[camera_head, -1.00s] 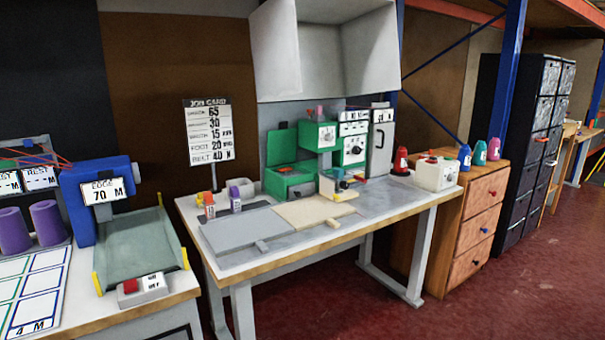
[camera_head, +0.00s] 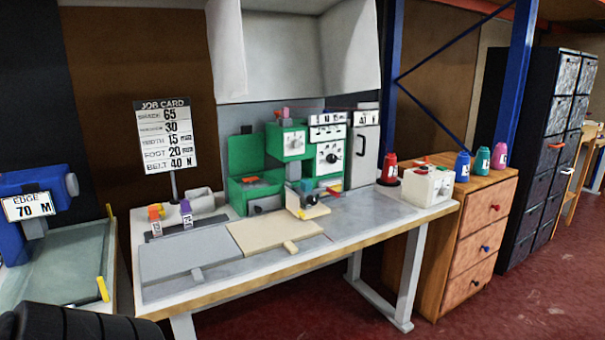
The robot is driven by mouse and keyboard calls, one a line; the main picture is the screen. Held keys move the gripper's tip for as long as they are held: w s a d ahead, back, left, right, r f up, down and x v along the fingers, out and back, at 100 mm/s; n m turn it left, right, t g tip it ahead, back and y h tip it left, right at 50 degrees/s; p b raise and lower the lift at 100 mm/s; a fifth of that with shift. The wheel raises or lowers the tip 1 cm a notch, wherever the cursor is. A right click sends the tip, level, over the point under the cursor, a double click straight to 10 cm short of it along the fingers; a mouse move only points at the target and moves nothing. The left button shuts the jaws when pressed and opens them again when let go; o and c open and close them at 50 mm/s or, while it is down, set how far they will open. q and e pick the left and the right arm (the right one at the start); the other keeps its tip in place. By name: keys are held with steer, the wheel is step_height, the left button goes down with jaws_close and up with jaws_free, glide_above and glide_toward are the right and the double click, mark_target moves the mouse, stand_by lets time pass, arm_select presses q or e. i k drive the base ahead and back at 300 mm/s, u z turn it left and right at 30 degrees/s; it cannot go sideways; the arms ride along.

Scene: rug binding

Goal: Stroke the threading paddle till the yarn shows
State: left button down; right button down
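The green binding machine (camera_head: 292,140) stands at the back of the white work table (camera_head: 340,222), with dials on its front and an open green box (camera_head: 255,192) at its left. A small pale block with coloured parts (camera_head: 307,205) sits at its lower front. I cannot tell which part is the threading paddle; it is too small to make out. No yarn can be made out at the machine. A red cone (camera_head: 390,170) stands to the right of the machine. Neither of my grippers is in view; a dark ribbed shape, likely part of my arm, shows at the bottom left.
A grey board (camera_head: 190,247) and a beige board (camera_head: 275,232) lie along the table front. A white box (camera_head: 427,187) sits at the right. A job card (camera_head: 166,135) stands behind. A drawer cabinet (camera_head: 470,225) bears several coloured cones. Red floor is open at front right.

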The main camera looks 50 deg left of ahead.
mark_target(250, 180)
steer(key=u, duration=0.3)
steer(key=i, duration=1.05)
steer(key=u, duration=1.5)
steer(key=i, duration=0.45)
steer(key=u, duration=0.4)
